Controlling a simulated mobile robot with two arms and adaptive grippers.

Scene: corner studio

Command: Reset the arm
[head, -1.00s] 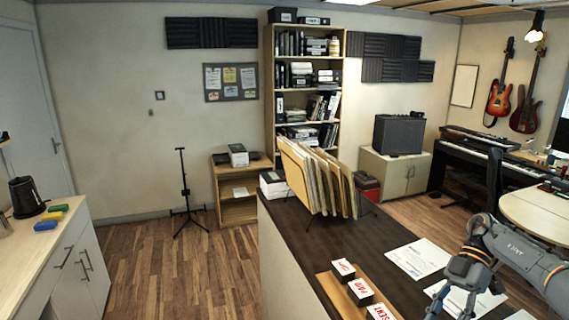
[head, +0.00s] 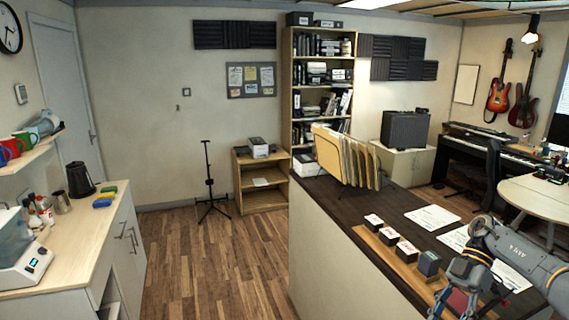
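My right arm (head: 515,262) comes in from the right edge of the head view and hangs over the near right part of the dark desk (head: 372,206). Its gripper (head: 458,306) points down at the bottom edge of the picture, near the end of a wooden stamp tray (head: 373,237). A dark red thing (head: 456,302) shows at the fingers; I cannot tell whether it is held or lies behind them. The fingertips are partly cut off. My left gripper is not in view.
Stamp blocks (head: 389,236), papers (head: 432,217) and a folder rack (head: 345,157) stand on the desk. A counter (head: 75,238) with a kettle (head: 80,180) is at left. A thin black stand (head: 209,182) stands on the open wooden floor (head: 215,255).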

